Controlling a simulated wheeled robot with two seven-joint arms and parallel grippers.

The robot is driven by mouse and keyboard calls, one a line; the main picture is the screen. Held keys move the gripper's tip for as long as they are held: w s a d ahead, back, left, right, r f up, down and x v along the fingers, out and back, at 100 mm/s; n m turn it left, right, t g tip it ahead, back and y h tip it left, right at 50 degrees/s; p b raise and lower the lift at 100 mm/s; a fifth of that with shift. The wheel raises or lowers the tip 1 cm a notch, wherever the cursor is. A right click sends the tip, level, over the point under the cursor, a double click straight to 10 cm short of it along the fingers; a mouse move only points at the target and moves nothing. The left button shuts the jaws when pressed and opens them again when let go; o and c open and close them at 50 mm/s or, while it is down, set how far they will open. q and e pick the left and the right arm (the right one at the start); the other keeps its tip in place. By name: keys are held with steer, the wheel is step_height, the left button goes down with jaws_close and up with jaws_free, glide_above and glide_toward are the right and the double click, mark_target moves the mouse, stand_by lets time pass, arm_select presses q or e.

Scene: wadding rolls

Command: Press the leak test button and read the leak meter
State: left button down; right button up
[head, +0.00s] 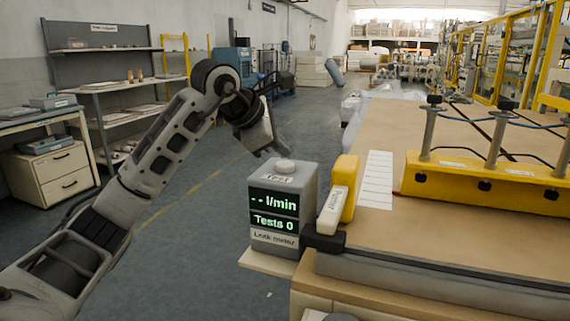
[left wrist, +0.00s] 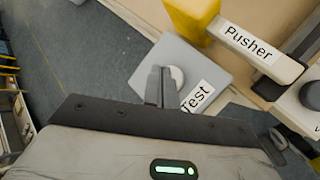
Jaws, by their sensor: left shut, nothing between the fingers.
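The leak meter (head: 275,208) is a grey box on a small shelf at the table's left corner. Its display (head: 274,204) reads "-- l/min" and "Tests 0". The round white test button (head: 285,165) is on its top, behind a "Test" label; it also shows in the left wrist view (left wrist: 178,75). My left gripper (head: 282,150) is shut and empty, its tips just above the button in the head view. In the left wrist view its fingers (left wrist: 160,86) partly cover the button's left side; I cannot tell whether they touch it. My right gripper is not in view.
A yellow and white pusher (head: 334,207) stands close to the right of the meter. A yellow bar with posts (head: 485,182) lies on the brown table (head: 400,248). Shelves (head: 120,90) and a drawer bench (head: 48,170) stand at the left. The floor between is clear.

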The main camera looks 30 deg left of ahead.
mark_target(280, 165)
arm_select(q)
steer(key=shift+f, duration=0.15)
steer(key=shift+f, duration=0.3)
steer(key=shift+f+b, duration=0.5)
steer(key=shift+f, duration=0.05)
stand_by(0.7)
steer(key=shift+r, duration=0.15)
steer(key=shift+r+p, duration=0.85)
steer(key=shift+p, duration=0.1)
step_height(280, 165, up, 5)
steer(key=p, duration=0.4)
steer(key=shift+p, duration=0.4)
